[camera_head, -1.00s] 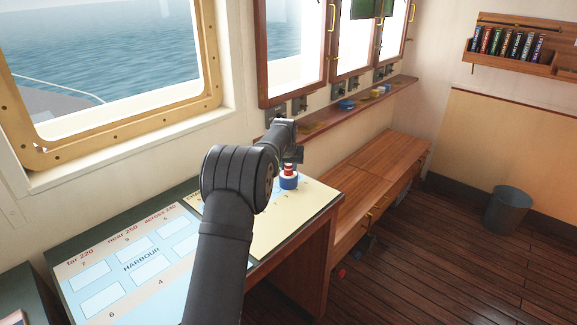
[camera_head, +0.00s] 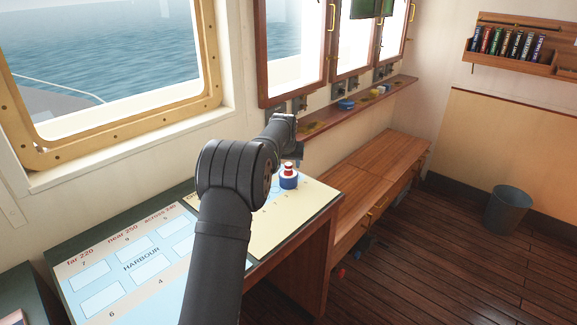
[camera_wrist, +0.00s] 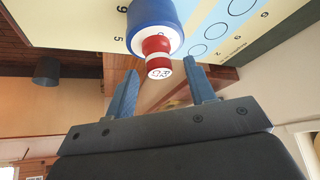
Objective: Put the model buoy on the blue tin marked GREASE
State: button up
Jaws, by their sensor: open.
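The model buoy (camera_head: 288,170), banded red and white, stands upright on top of a blue tin (camera_head: 289,183) on the chart table. In the wrist view the buoy (camera_wrist: 157,45) points its white end towards my gripper (camera_wrist: 161,68), and the blue tin (camera_wrist: 150,24) is behind it. I cannot read any marking on the tin. My gripper is open and empty; its two fingers are spread, one on either side of the buoy's end in the picture, apart from it. In the head view my gripper (camera_head: 297,160) is partly hidden by my arm.
The chart table (camera_head: 318,208) has printed HARBOUR panels and clear room around the tin. A window ledge (camera_head: 325,122) with small items, including a blue one (camera_head: 346,104), runs behind. A wooden bench (camera_head: 375,160) and a bin (camera_head: 508,210) are to the right.

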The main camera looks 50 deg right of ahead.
jog(key=v, duration=1)
jog(key=x, duration=1.2)
jog(key=shift+f, duration=0.2)
notch_tip(320, 180, up, 2)
jog(key=shift+r, duration=0.55)
